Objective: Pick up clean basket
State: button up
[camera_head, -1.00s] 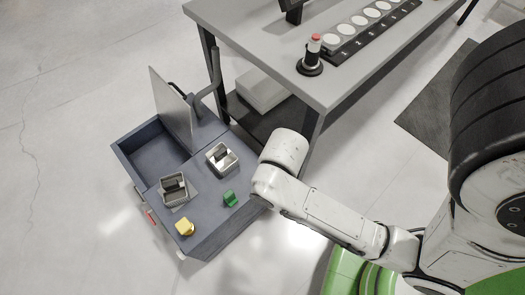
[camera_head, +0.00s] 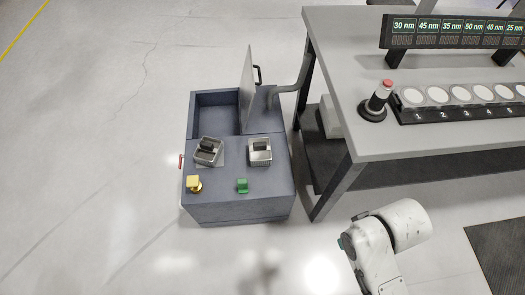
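Two small silver metal baskets sit on top of the blue-grey cabinet (camera_head: 222,208). The left basket (camera_head: 208,151) is turned at a slight angle on a light plate, with a dark piece across it. The right basket (camera_head: 260,151) stands squarer to the edge, also with a dark piece inside. I cannot tell from their looks which one is clean. Part of my white arm shows at the lower right, apart from the cabinet. My gripper's fingers do not show.
An open bin (camera_head: 218,112) with a raised lid (camera_head: 246,88) is behind the baskets. A yellow knob (camera_head: 194,184) and green switch (camera_head: 242,186) are in front. Floor at left is clear.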

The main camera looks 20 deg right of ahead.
aim_at(260, 154)
jog(key=i+j, duration=0.25)
jog(key=i, duration=0.2)
jog(key=i+j, duration=0.55)
jog(key=i, duration=0.3)
